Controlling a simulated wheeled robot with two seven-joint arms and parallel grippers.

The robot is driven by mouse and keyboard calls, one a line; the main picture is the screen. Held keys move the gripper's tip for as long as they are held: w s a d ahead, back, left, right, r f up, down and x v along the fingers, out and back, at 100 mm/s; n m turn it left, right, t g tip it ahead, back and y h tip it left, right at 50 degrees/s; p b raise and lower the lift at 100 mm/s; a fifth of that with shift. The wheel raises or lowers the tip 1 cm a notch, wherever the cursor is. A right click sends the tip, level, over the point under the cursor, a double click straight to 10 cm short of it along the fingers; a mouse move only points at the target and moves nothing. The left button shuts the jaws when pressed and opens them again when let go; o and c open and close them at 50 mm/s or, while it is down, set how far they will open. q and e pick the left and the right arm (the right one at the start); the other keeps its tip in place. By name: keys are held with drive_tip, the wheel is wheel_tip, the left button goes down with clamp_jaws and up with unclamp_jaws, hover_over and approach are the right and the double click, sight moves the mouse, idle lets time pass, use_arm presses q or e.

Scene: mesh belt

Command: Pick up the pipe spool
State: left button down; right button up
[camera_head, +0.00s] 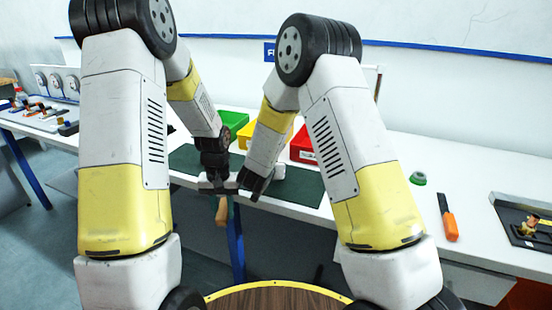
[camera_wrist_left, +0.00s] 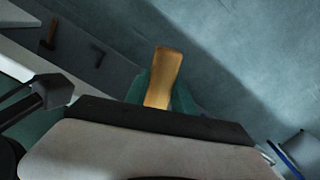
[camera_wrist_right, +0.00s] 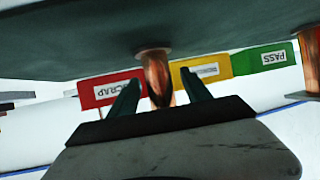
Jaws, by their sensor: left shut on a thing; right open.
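My left gripper (camera_head: 219,188) is shut on a smooth tan, wooden-looking piece (camera_wrist_left: 163,78) that sits between its green fingers. In the head view this tan piece (camera_head: 222,211) hangs below the gripper at the table's front edge. My right gripper (camera_head: 255,184) is open, low over the dark green mat. In the right wrist view, which is upside down, its fingers (camera_wrist_right: 160,94) stand either side of a copper pipe part (camera_wrist_right: 156,72). Contact cannot be told. Another copper part (camera_wrist_right: 309,62) shows at the right edge. I cannot tell whether these copper parts belong to one spool.
The green mat (camera_head: 300,192) lies on the white table (camera_head: 395,178). Green (camera_head: 234,121), yellow (camera_head: 248,134) and red (camera_head: 302,147) bins stand behind it. A green tape roll (camera_head: 418,178), orange-handled tool (camera_head: 448,220) and black tray (camera_head: 520,222) lie right. My two grippers are close together.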

clamp_jaws()
drive_tip(key=shift+r, duration=0.1)
idle(1.2)
